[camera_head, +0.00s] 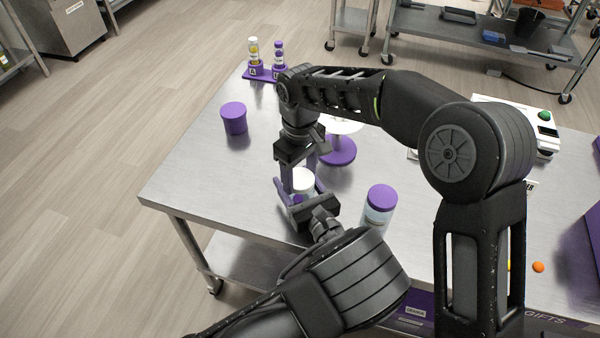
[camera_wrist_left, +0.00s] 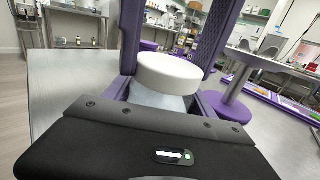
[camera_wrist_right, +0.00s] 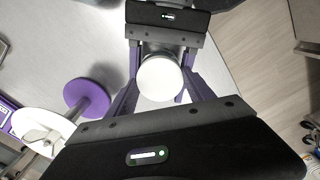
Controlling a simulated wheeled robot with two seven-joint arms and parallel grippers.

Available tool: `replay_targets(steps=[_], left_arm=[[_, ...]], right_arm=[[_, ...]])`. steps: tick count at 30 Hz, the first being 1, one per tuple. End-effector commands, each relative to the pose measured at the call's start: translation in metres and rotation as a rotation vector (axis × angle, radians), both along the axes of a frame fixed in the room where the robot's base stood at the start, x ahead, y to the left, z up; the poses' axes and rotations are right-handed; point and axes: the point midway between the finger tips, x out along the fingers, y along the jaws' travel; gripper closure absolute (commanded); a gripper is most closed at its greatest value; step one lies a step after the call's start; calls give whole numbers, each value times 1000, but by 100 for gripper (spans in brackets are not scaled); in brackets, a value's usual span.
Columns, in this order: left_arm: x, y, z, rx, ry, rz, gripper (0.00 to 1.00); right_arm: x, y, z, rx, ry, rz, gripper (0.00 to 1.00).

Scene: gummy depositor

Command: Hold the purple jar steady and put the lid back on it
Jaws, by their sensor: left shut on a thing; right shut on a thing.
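The jar (camera_head: 298,199) stands upright near the table's front left, with purple showing low on its body; in the left wrist view its body (camera_wrist_left: 160,99) looks pale. My left gripper (camera_head: 301,192) is shut around the jar's body from the front. The white lid (camera_head: 303,176) is at the jar's mouth, level in the left wrist view (camera_wrist_left: 168,73). My right gripper (camera_head: 304,168) points down from above and is shut on the lid, its purple fingers on either side (camera_wrist_right: 160,80). I cannot tell whether the lid is fully seated.
A purple container (camera_head: 234,119) stands to the left and a purple-lidded jar (camera_head: 381,201) to the right. A purple-based stand (camera_head: 338,152) with a white top is behind the grippers. A rack of small bottles (camera_head: 262,74) is at the far corner.

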Motion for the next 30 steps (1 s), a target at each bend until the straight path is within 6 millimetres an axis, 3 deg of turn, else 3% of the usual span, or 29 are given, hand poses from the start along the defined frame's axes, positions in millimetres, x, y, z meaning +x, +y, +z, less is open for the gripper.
replay_targets(steps=[3,4,12,23,30], left_arm=[[0,0,0,0,0,0,100],[0,0,0,0,0,0,100],[0,0,0,0,0,0,100],[0,0,0,0,0,0,100],[0,0,0,0,0,0,100]], right_arm=[[0,0,0,1,-1,8,87],[0,0,0,1,-1,8,37],[0,0,0,1,-1,10,15],[0,0,2,1,-1,11,13],[1,0,28,2,-3,11,13]])
